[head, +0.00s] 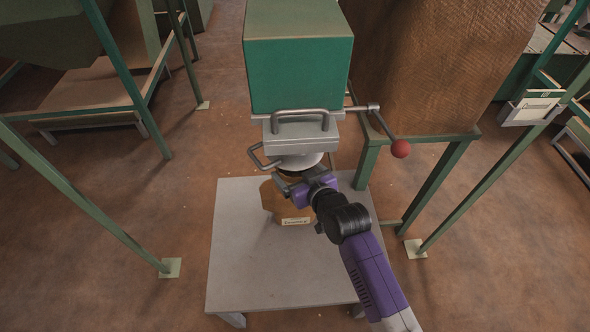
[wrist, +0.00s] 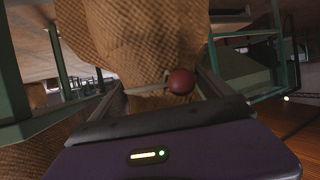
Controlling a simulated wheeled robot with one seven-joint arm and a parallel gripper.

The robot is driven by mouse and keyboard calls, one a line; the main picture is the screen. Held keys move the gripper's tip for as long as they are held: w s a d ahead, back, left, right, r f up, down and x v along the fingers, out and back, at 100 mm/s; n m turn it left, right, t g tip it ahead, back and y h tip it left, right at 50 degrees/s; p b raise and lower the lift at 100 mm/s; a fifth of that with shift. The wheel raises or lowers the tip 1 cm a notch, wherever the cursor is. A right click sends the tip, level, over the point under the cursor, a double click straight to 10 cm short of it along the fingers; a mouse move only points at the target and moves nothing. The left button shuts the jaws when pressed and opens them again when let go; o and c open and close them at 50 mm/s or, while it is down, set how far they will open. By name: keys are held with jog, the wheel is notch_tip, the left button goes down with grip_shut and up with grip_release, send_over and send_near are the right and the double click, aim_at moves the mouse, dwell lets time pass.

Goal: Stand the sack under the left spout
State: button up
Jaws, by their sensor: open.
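A brown sack (head: 268,198) with a pale label (head: 296,221) stands on a grey table (head: 240,265), below the grey spout (head: 295,140) of a green hopper box (head: 298,75). My gripper (head: 287,184) is at the sack's upper part, just below the spout, and hides part of the sack. In the wrist view my gripper (wrist: 155,88) has its two fingers spread apart. Whether the fingers touch the sack is unclear.
A lever with a red knob (head: 401,148) sticks out right of the spout; a red knob (wrist: 181,81) also shows in the wrist view. A large brown textured bulk (head: 430,60) is at right. Green frame legs (head: 80,200) stand on both sides.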

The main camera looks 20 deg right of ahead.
jog(key=shift+o, duration=0.3)
jog(key=shift+r, duration=0.25)
jog(key=p+v, duration=0.1)
jog(key=v, duration=1.1)
jog(key=shift+p, duration=0.3)
jog(key=shift+s+f, duration=0.1)
jog(key=shift+f, duration=0.05)
